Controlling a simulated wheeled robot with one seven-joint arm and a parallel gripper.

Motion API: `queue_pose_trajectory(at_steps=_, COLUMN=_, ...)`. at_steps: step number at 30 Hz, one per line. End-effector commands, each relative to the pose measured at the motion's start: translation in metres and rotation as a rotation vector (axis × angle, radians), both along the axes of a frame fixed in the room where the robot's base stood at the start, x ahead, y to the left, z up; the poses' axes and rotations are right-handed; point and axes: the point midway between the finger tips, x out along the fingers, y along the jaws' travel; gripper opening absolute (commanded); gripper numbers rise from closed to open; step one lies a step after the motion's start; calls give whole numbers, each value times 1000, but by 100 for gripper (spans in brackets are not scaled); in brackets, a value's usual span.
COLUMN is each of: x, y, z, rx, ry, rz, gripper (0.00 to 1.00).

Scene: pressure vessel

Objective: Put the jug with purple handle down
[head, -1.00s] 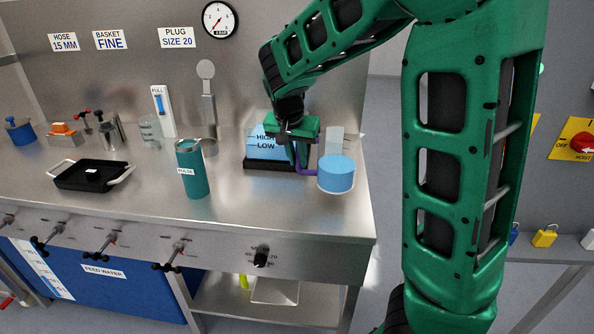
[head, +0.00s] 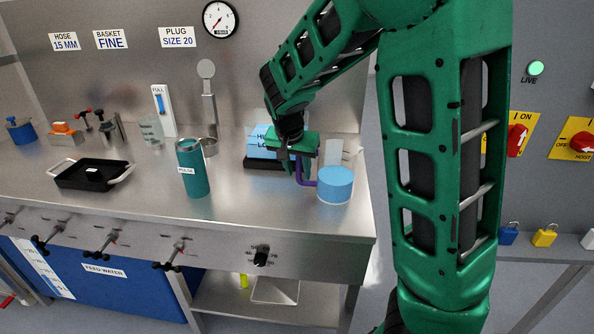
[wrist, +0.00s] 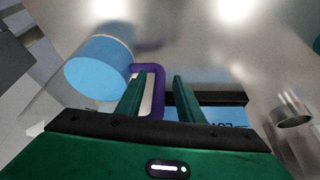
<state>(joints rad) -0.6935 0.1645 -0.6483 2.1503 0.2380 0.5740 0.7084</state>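The jug is a light blue cylinder (head: 335,187) with a purple handle (head: 306,183). It stands upright on the steel bench near the right front edge. My gripper (head: 298,172) is at the handle, left of the jug body. In the wrist view the jug body (wrist: 98,68) is at the upper left. The upright bar of the purple handle (wrist: 158,92) shows between the two fingers of my gripper (wrist: 156,82). The fingers are spread, with a gap between the bar and the right finger. The left finger overlaps the handle loop.
A blue sign (head: 260,143) on a black base (head: 262,163) stands just behind and left of my gripper. A teal flask (head: 193,170) stands to the left. A black tray (head: 92,176) lies farther left. The bench front between flask and jug is clear.

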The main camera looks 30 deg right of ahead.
Motion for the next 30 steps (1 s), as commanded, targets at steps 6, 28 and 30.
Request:
queue_pose_trajectory(at_steps=6, x=-1, y=3, z=10, rx=2, ry=-3, rz=2, gripper=34)
queue_pose_trajectory(at_steps=28, x=-31, y=31, z=110, rx=0, ry=-1, rz=-2, gripper=34)
queue_pose_trajectory(at_steps=30, x=-32, y=32, z=112, rx=0, ry=-1, rz=-1, gripper=34)
